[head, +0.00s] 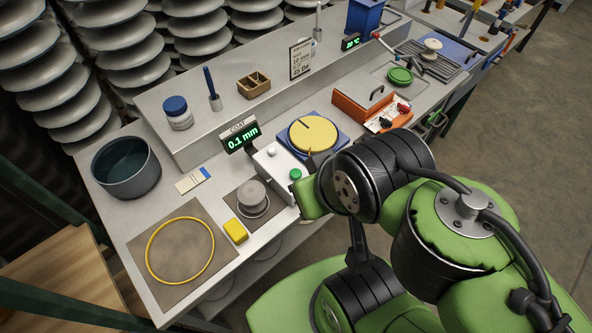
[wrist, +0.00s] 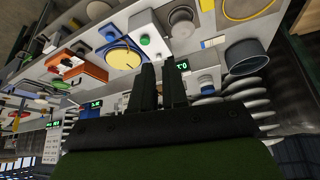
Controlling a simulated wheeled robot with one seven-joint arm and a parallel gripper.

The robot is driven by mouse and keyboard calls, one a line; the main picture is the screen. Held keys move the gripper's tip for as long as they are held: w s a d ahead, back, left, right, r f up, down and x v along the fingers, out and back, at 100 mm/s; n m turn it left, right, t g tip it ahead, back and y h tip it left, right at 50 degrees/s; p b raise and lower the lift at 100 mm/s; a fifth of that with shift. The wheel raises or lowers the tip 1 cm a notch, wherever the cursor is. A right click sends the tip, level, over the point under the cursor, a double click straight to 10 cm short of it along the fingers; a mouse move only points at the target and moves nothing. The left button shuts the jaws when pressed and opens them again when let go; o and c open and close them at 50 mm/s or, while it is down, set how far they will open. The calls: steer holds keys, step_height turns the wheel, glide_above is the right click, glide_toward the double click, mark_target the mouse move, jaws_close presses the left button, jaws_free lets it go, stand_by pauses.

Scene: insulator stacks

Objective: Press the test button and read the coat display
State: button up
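The coat display (head: 240,137) is a dark panel on a post with bright green digits that read 0.1 mm. Its lit face also shows partly in the wrist view (wrist: 182,66), behind a fingertip. A green button (head: 295,174) sits on the white tester housing (head: 272,170); it shows in the wrist view (wrist: 144,40) above my fingers. I cannot read any label on the button. My gripper (wrist: 160,66) has two dark fingers close together, apart from the button in the picture. I see nothing held, but cannot tell whether they touch.
A grey insulator piece (head: 253,197) and a yellow block (head: 235,230) lie beside the housing. A yellow disc on a blue base (head: 313,135), an orange toolbox (head: 363,108) and a dark pot (head: 126,167) stand nearby. A yellow ring (head: 180,250) lies on a mat at the front left.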

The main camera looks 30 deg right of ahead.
jaws_close()
stand_by(0.8)
